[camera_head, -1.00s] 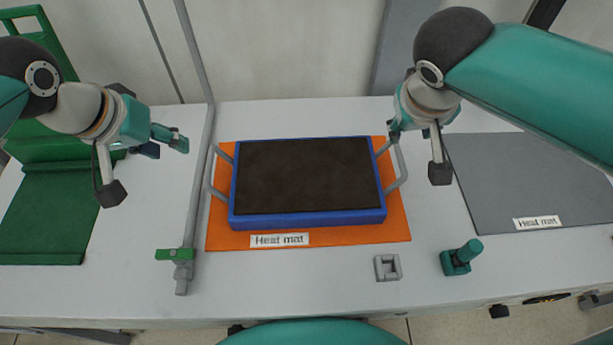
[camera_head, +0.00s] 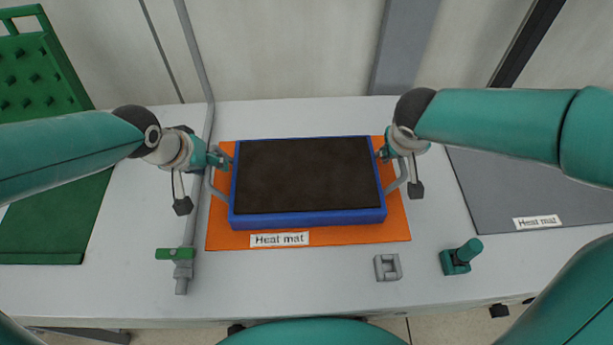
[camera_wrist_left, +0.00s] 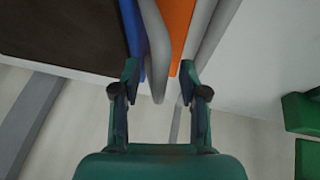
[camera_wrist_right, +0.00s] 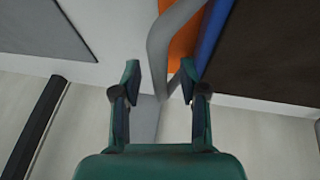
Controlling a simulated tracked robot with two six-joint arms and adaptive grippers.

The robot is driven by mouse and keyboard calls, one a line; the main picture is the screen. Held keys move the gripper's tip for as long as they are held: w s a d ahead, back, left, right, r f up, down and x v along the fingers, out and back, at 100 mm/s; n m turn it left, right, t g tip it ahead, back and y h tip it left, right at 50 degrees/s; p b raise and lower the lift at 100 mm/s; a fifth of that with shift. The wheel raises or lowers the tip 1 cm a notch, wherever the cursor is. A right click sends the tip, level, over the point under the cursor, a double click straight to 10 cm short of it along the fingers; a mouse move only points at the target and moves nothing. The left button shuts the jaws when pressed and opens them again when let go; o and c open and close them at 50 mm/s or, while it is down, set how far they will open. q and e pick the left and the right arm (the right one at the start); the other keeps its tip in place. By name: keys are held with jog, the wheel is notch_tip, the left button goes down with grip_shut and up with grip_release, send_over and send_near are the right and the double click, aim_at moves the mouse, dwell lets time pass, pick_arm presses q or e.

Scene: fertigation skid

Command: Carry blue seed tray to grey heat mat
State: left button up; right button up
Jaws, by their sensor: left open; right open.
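The blue seed tray (camera_head: 310,219), filled with dark soil, sits on an orange heat mat (camera_head: 350,236) in the middle of the bench. It has a grey loop handle at each end. The grey heat mat (camera_head: 530,185) lies at the right. My left gripper (camera_head: 226,158) is open at the left handle; in the left wrist view that handle (camera_wrist_left: 157,50) lies between its fingers. My right gripper (camera_head: 382,155) is open at the right handle, partly hidden; in the right wrist view that handle (camera_wrist_right: 158,50) lies between its fingers. Neither gripper is closed on a handle.
A grey pipe with a green valve handle (camera_head: 178,254) runs along the bench left of the tray. A grey bracket (camera_head: 387,267) and a teal fitting (camera_head: 460,257) stand at the front right.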

pick_arm(q)
jog(key=shift+f, duration=0.1)
pick_arm(e)
jog(key=shift+f, duration=0.1)
jog(key=shift+c, duration=0.2)
pick_arm(q)
grip_shut()
pick_arm(e)
grip_shut()
pick_arm(q)
jog(key=shift+w, duration=0.1)
